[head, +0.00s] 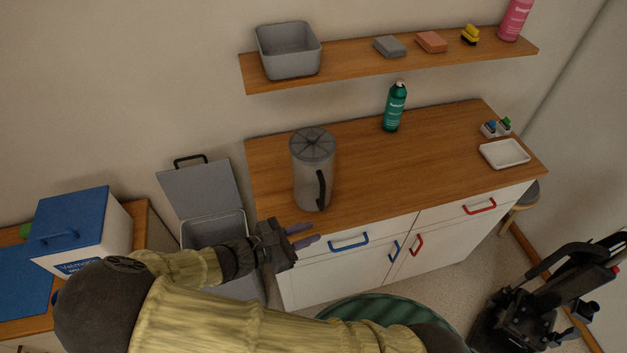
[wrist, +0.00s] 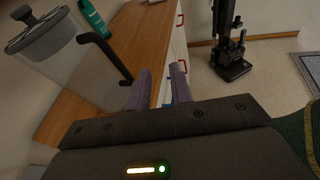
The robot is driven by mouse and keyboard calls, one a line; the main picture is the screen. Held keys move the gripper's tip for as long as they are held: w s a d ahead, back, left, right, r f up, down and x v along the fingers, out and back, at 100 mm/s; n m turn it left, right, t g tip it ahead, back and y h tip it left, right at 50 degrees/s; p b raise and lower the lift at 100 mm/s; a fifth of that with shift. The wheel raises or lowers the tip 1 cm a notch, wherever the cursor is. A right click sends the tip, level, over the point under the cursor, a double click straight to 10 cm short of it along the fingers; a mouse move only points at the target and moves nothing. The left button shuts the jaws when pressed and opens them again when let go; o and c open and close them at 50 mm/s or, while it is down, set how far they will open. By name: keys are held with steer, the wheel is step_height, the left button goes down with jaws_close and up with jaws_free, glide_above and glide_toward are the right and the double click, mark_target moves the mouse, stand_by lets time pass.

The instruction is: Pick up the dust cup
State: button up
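The dust cup (head: 311,172) is a clear grey cylinder with a ribbed grey lid and a black side handle. It stands upright near the left end of the wooden counter. In the wrist view the dust cup (wrist: 60,50) is at the upper left, its black handle pointing toward my fingers. My gripper (head: 303,236) is at the counter's front left edge, below the cup and apart from it. Its two purple fingers (wrist: 158,88) are spread with nothing between them.
A green spray bottle (head: 395,107) and a white tray (head: 504,153) stand farther right on the counter (head: 440,140). A shelf (head: 400,60) with a grey bin (head: 289,52) hangs above. An open-lidded grey bin (head: 213,228) stands left of the counter. A black vacuum (head: 545,300) is at right.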

steer(key=s+a+r+n+t, duration=0.1)
steer(key=a+n+t, duration=0.3)
steer(key=a+t, duration=0.2)
steer(key=shift+a+r+n+y, duration=0.3)
steer(key=shift+a+n+y, duration=0.1)
steer(key=shift+a, duration=0.15)
steer(key=p, duration=0.4)
glide_toward(321, 190)
steer(key=x, duration=0.2)
steer(key=r+x, duration=0.1)
steer(key=x, duration=0.1)
steer(key=shift+w+d, duration=0.3)
steer(key=shift+w+d+f, duration=0.25)
steer(key=shift+w, duration=0.05)
steer(key=shift+w+d+r+p, duration=0.1)
steer(key=shift+w+d+p, duration=0.25)
steer(key=shift+w+p, duration=0.15)
steer(key=p+x, duration=0.2)
steer(key=x, duration=0.1)
steer(key=shift+w, duration=0.15)
steer(key=shift+w+d+f, duration=0.25)
steer(key=shift+f, duration=0.05)
